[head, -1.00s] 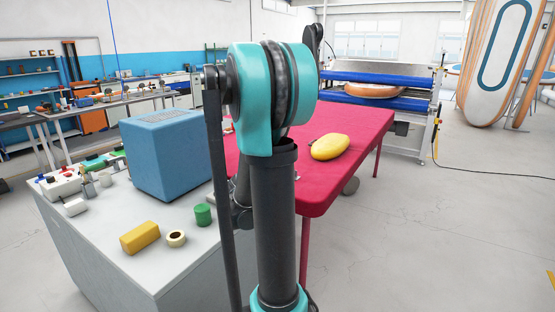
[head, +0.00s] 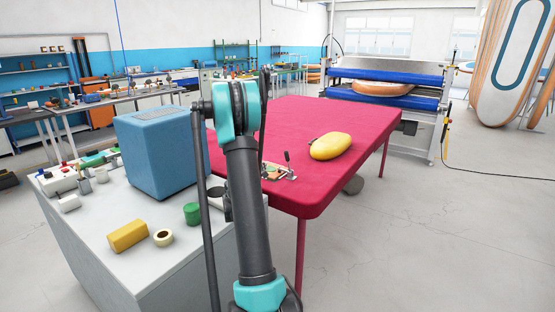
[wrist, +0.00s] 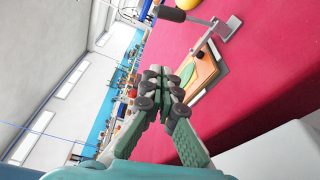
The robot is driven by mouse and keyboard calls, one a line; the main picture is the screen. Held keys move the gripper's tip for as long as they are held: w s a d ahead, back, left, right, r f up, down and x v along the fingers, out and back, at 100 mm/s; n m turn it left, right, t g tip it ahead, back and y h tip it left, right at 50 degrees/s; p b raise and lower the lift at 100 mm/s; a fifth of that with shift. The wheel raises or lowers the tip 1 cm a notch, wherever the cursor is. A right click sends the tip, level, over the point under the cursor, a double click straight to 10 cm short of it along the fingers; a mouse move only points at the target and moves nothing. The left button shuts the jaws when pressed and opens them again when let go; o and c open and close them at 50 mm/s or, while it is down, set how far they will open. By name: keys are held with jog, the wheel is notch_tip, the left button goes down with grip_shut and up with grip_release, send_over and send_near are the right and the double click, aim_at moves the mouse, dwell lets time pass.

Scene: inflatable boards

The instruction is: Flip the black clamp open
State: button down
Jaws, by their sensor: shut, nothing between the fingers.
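The clamp (head: 286,158) stands on the near part of the red table, just right of my arm in the head view. Its black handle points up there. In the wrist view its black grip (wrist: 172,14) is at the top, on a metal lever above a small stack of orange and dark sheets (wrist: 203,70). My gripper (wrist: 155,78) is shut and empty, with its fingertips together. In the wrist view it lies below and left of the clamp, apart from the grip. My arm hides the gripper in the head view.
The red table (head: 310,120) also bears a yellow rounded object (head: 330,146). At left a grey cabinet (head: 190,255) carries a blue box (head: 160,150), a yellow block (head: 127,236), a tape roll (head: 163,237) and a green cylinder (head: 192,213).

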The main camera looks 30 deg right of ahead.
jog(key=shift+d, duration=0.1)
jog(key=x, duration=0.9)
jog(key=shift+w+d, duration=0.2)
jog(key=shift+d, duration=0.15)
jog(key=s+d, duration=0.2)
jog(key=d, duration=0.1)
jog(key=shift+s+r, duration=0.2)
jog(key=shift+r, duration=0.2)
jog(key=shift+s+r, duration=0.1)
jog(key=shift+s+d+m, duration=0.1)
jog(key=shift+s+m, duration=0.05)
jog(key=shift+m, duration=0.25)
